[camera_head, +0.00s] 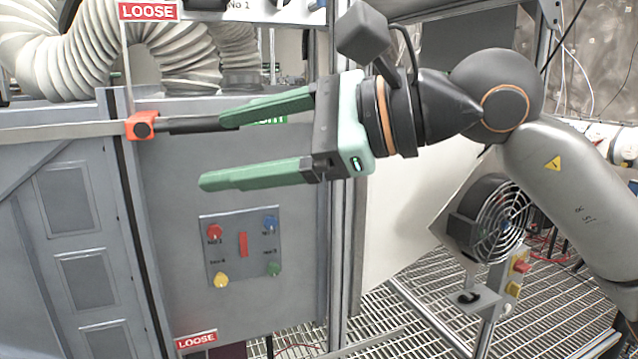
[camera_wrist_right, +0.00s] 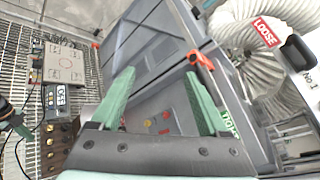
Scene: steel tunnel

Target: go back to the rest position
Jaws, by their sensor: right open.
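My right gripper (camera_head: 215,150) reaches in from the right, with its two green fingers spread and pointing left in front of the grey cabinet door. The fingers also show in the right wrist view (camera_wrist_right: 158,77), with nothing between them. An orange-red clamp (camera_head: 142,126) with a dark handle lies close to the upper fingertip; I cannot tell whether they touch. My left gripper is not in the head view. A small dark and green part at the left edge of the right wrist view may be it, but its fingers cannot be made out.
The grey cabinet door (camera_head: 290,320) carries a button panel (camera_head: 243,246) with several coloured knobs below the lower finger. White ribbed ducts (camera_head: 70,50) run at the upper left. A fan (camera_head: 498,220) stands below my right arm, over metal grating (camera_head: 400,310).

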